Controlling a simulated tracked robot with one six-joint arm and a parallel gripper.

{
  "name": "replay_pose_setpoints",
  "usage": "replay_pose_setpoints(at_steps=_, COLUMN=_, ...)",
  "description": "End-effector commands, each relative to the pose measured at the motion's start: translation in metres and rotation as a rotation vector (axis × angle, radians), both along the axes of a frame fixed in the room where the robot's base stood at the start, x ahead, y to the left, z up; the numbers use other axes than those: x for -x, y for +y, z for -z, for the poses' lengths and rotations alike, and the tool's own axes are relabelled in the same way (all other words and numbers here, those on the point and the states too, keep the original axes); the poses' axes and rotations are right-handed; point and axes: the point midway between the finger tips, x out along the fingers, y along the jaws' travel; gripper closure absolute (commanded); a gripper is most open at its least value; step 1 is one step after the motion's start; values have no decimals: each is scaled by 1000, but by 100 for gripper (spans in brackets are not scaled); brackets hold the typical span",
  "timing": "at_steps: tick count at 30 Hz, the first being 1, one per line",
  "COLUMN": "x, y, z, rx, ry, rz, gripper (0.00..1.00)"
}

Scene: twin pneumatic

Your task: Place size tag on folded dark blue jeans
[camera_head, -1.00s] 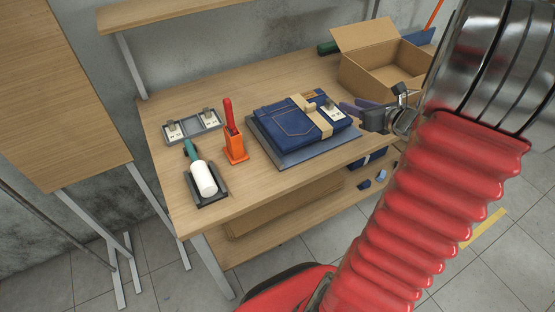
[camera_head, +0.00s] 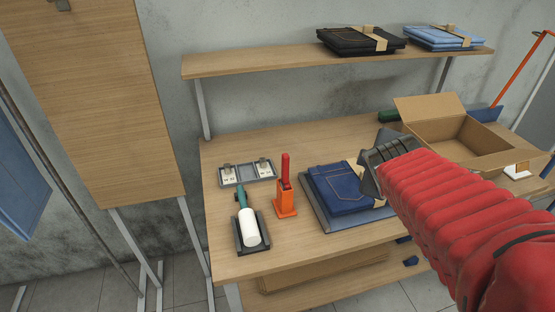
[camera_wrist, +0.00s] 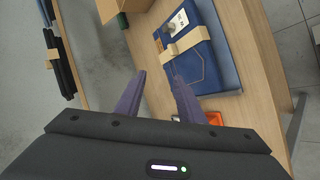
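The folded dark blue jeans (camera_head: 338,188) lie flat on a grey board (camera_head: 316,208) on the workbench. In the wrist view the jeans (camera_wrist: 205,68) have a tan paper band (camera_wrist: 186,46) around them. A white size tag (camera_wrist: 179,20) with a grey clip sits on the jeans near their far edge, beside the band. My gripper (camera_wrist: 157,95) is open and empty, its two purple fingers apart above the bench beside the jeans. In the head view my arm hides the fingers, the tag and the jeans' right part.
A grey tray (camera_head: 246,173) holds two white tags. A white roller (camera_head: 249,227) with a teal handle lies in a dark holder. A red-handled tool stands in an orange holder (camera_head: 286,200). An open carton (camera_head: 455,142) stands at back right. A shelf (camera_head: 290,62) above bears folded jeans.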

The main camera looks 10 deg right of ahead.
Motion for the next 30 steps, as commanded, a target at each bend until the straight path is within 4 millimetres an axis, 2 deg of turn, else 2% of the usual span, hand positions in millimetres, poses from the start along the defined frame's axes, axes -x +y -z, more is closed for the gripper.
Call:
replay_pose_setpoints(at_steps=1, x=8, y=18, z=-1, rx=-81, ry=-17, rz=44, gripper=65)
replay_pose_setpoints(at_steps=8, x=59, y=97, z=10, rx=-502, ry=-28, rz=302, gripper=65)
replay_pose_setpoints(at_steps=12, x=96, y=147, z=20, rx=-738, ry=13, rz=452, gripper=65)
replay_pose_setpoints(at_steps=15, x=119, y=175, z=24, rx=-859, ry=54, rz=538, gripper=65)
replay_pose_setpoints(at_steps=20, x=139, y=194, z=28, rx=-945, ry=94, rz=610, gripper=65)
replay_pose_setpoints(at_steps=30, x=139, y=195, z=29, rx=-950, ry=95, rz=616, gripper=65)
